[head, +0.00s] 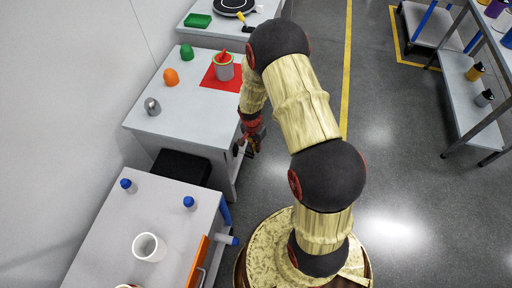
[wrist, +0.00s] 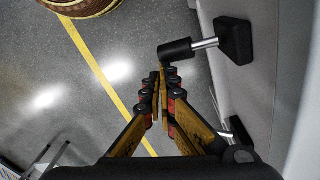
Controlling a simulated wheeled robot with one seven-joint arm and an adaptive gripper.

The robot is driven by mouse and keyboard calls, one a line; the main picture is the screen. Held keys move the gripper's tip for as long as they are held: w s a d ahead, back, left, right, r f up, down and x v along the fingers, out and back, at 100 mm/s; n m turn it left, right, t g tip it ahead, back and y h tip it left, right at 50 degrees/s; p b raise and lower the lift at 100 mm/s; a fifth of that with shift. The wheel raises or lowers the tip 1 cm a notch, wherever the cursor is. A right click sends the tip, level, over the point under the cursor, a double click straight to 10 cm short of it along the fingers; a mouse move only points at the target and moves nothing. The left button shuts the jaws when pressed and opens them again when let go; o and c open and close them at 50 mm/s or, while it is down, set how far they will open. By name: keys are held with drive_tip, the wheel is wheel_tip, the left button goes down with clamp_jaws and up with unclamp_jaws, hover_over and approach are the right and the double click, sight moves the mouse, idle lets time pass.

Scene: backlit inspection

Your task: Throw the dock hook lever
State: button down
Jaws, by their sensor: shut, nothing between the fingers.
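A lever with a black cylindrical grip (wrist: 175,50), a silver shaft and a black base (wrist: 234,40) stands out from a pale vertical panel in the wrist view. I take it for the dock hook lever, though no label shows. My gripper (wrist: 160,78) is shut and empty, its fingertips just below the grip in the picture. I cannot tell whether they touch it. A second black fitting with a silver shaft (wrist: 227,130) is partly hidden beside my fingers. In the head view my gripper (head: 256,146) is beside the side of the middle grey bench (head: 185,110).
The bench holds a can (head: 223,69) on a red mat (head: 206,79) and several small objects. A shelf (head: 468,90) stands right.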

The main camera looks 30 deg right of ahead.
drive_tip(key=shift+f+b, duration=0.55)
drive_tip(key=shift+f, duration=0.6)
drive_tip(key=shift+s+f, duration=0.1)
drive_tip(key=s+d+r+p, duration=0.5)
drive_tip(key=d+r, duration=0.2)
drive_tip(key=r, duration=0.4)
drive_tip(key=shift+d+r+p, duration=0.15)
drive_tip(key=shift+d+p, duration=0.15)
drive_tip(key=shift+d, duration=0.05)
